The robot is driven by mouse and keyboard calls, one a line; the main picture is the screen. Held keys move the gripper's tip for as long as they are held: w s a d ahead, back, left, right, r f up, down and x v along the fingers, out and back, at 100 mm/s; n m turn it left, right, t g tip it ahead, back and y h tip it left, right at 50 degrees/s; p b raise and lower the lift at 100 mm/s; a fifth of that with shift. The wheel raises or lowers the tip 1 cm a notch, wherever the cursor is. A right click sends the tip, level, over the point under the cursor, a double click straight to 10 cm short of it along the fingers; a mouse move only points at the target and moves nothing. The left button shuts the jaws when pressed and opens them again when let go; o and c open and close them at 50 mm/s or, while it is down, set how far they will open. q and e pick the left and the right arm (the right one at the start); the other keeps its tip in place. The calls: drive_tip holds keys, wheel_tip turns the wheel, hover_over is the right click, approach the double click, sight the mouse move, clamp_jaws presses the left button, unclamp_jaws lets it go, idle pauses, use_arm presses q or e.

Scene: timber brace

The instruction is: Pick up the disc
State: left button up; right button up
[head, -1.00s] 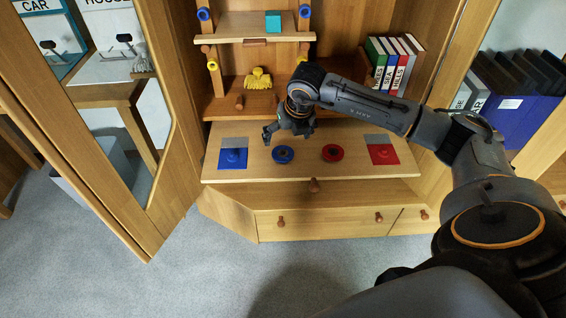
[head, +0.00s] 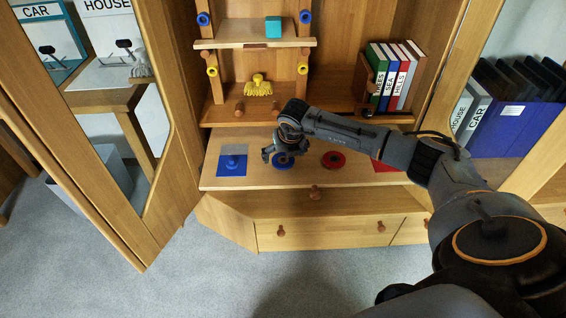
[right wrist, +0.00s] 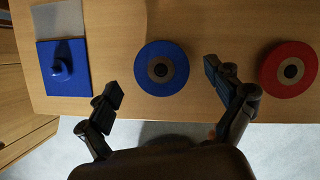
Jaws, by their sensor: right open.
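A blue disc (right wrist: 162,68) with a brown ring and dark centre lies flat on the wooden pull-out board. In the head view the blue disc (head: 283,163) is partly covered by my right gripper (head: 272,156). A red disc (right wrist: 288,69) with a like centre lies to its right, and also shows in the head view (head: 333,160). My right gripper (right wrist: 164,92) is open and empty, its fingers apart on either side of the blue disc in the wrist view and apparently above the board. My left gripper is not in view.
A blue square with a peg (head: 232,165) lies at the board's left. A red square (head: 385,166) at the right is mostly behind my arm. Above stand a teal cube (head: 273,27), a yellow brush-like object (head: 258,86) and several books (head: 393,75). An open door (head: 100,150) borders the left.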

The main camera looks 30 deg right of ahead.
drive_tip(key=shift+w+d+f, duration=0.1)
drive_tip(key=shift+w+f, duration=0.05)
drive_tip(key=shift+f, duration=0.35)
drive_tip(key=c, duration=1)
drive_tip(key=shift+r, duration=0.1)
drive_tip(key=shift+c, duration=0.2)
